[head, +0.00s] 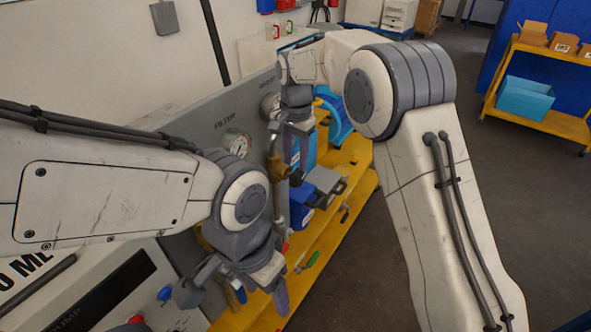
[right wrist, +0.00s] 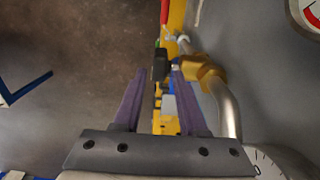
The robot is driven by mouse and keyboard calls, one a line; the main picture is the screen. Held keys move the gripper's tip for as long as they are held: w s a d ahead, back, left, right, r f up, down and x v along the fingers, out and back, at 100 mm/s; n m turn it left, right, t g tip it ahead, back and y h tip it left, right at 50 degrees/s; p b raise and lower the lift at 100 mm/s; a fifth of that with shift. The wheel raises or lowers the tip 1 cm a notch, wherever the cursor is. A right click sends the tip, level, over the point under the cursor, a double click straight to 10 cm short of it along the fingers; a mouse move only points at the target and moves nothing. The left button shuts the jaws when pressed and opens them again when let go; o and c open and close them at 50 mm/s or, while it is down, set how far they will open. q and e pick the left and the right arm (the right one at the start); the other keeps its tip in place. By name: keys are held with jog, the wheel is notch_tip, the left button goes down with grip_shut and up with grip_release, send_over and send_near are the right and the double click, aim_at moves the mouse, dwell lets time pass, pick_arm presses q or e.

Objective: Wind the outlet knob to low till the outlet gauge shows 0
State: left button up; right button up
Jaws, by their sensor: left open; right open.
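The outlet gauge (head: 270,105) is on the grey panel, partly hidden behind my right gripper; its reading is not legible. A dial cut off at the lower right of the right wrist view (right wrist: 266,164) shows no needle I can read. My right gripper (head: 297,170) is open and points down beside the panel. In the right wrist view its purple fingers (right wrist: 159,76) stand on either side of a small black part (right wrist: 160,64), which may be the knob; I see no clear contact. My left gripper (head: 262,296) is open and empty, low over the yellow ledge.
The filter gauge (head: 237,142) is left of the outlet gauge. A metal pipe (right wrist: 226,108) with a brass fitting (right wrist: 203,72) runs close to my right finger. The yellow ledge (head: 318,256) carries a blue and grey valve or box (head: 322,182). Open floor lies right.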

aim_at(291, 184)
notch_tip(291, 184, down, 6)
jog(key=shift+r+p, duration=0.15)
jog(key=shift+p, duration=0.6)
